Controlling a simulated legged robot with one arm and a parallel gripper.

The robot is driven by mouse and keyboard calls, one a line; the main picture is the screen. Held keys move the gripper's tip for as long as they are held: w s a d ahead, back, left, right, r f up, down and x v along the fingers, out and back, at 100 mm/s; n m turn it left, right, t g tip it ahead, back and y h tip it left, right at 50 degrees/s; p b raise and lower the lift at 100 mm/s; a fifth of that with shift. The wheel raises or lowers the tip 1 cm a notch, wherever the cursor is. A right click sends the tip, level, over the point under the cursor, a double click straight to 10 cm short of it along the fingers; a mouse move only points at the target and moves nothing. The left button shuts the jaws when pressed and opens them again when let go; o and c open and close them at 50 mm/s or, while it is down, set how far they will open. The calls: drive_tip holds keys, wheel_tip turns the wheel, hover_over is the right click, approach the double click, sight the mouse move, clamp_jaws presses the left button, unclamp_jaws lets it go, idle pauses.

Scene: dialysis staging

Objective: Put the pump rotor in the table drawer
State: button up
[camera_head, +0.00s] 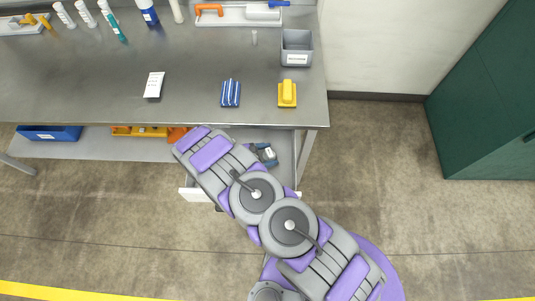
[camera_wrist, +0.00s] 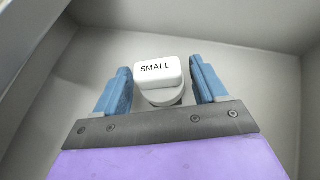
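A white piece marked SMALL (camera_wrist: 158,72), with a rounded block top on a round base, is between my gripper's blue fingers (camera_wrist: 160,85). I take it to be the pump rotor. A narrow gap shows beside it, so the fingers look open around it. Grey walls surround it in the wrist view. In the head view, my gripper (camera_head: 266,154) is low inside the pulled-out table drawer (camera_head: 286,148), below the table's front edge. My arm covers much of the drawer, and the drawer front (camera_head: 188,194) shows only partly.
The steel table (camera_head: 190,65) holds a yellow block (camera_head: 287,93), a blue-striped pack (camera_head: 230,93), a paper slip (camera_head: 154,85), a grey bin (camera_head: 296,48) and several bottles at the back. A blue bin (camera_head: 48,133) sits on the lower shelf. A green cabinet (camera_head: 485,90) stands right; floor between is clear.

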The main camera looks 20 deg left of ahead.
drive_tip(key=shift+o, duration=0.5)
drive_tip(key=shift+a, duration=0.25)
drive_tip(key=shift+r, duration=0.15)
drive_tip(key=p+v, duration=0.2)
drive_tip(key=v, duration=0.9)
drive_tip(key=shift+s+a+r, duration=0.15)
drive_tip(key=shift+s+a, duration=0.1)
drive_tip(key=shift+s, duration=0.05)
